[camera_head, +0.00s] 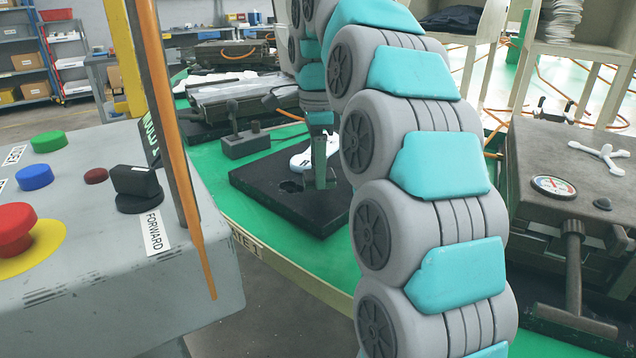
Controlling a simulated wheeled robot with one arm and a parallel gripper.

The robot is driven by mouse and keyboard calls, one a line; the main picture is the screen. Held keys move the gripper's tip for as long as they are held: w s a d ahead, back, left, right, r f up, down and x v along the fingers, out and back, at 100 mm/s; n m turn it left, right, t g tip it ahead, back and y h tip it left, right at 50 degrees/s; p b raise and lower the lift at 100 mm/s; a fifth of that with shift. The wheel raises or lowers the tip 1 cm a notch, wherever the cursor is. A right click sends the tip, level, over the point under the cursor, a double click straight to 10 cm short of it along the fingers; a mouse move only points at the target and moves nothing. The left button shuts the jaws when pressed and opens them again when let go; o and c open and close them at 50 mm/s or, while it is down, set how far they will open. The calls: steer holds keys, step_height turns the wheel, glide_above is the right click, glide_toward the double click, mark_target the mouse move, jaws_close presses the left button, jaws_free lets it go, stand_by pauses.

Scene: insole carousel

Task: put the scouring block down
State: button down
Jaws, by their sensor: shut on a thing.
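My gripper (320,172) is in the middle distance, at the far end of my arm, pointing down over a black board (262,183). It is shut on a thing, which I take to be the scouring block. The block's outline cannot be told apart from the narrow grey-green parts at the gripper's end. The gripper's lower end is close above the board or touching it; I cannot tell which. My arm hides the board's right side.
The board lies on a green round table (215,160). A dark grey block with a knob (246,143) stands behind it. A machine with a gauge (553,187) is at the right.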

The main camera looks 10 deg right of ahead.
steer(key=shift+f, duration=1.4)
steer(key=shift+f+b, duration=0.1)
steer(key=shift+b, duration=0.2)
steer(key=shift+c, duration=1.4)
jaws_free()
